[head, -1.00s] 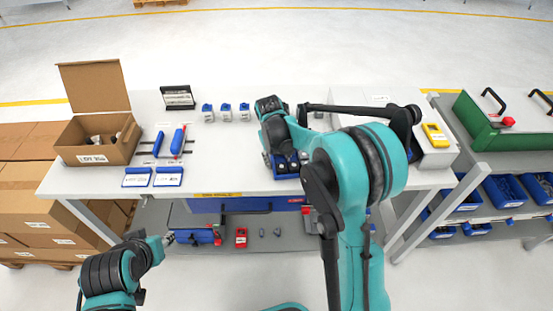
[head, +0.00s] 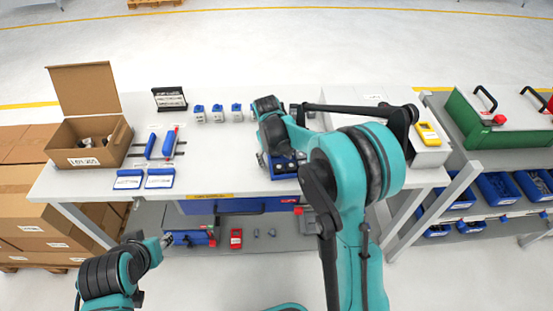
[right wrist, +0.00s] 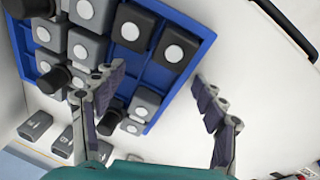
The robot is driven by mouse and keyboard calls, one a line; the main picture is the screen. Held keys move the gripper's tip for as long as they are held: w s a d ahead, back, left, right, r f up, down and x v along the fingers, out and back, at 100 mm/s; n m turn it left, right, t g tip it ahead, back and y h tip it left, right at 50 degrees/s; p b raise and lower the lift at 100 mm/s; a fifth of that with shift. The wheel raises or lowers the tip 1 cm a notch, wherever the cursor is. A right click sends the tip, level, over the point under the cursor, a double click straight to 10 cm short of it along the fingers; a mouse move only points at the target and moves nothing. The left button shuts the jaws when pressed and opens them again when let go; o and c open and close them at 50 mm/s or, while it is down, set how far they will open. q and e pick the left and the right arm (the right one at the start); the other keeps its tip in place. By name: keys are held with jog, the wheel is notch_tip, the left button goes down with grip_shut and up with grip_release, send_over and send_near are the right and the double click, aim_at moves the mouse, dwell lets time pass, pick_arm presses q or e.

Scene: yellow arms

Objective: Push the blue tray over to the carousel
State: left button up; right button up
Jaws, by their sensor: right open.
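The blue tray (head: 285,175) lies near the front edge of the white table, partly hidden by my right arm. In the right wrist view the tray (right wrist: 178,92) holds several grey blocks with white round tops and black knobs. My right gripper (right wrist: 160,74) is open. One finger is over the tray among the blocks and the other is outside the tray's edge; I cannot tell whether they touch it. The gripper also shows in the head view (head: 272,150). My left gripper (head: 168,240) is low, in front of the table; its jaws are too small to read. I cannot pick out the carousel.
An open cardboard box (head: 90,140) stands at the table's left end, near blue tools (head: 168,143). Small blue-topped containers (head: 217,113) stand at the back. A yellow device (head: 428,134) sits on a white box at the right. A green case (head: 490,120) is beyond.

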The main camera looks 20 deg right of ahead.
notch_tip(320, 180, up, 12)
jog(key=s+a, duration=0.1)
jog(key=shift+s+a+f, duration=0.15)
jog(key=shift+a+f, duration=0.05)
jog(key=shift+s, duration=0.1)
dwell(0.4)
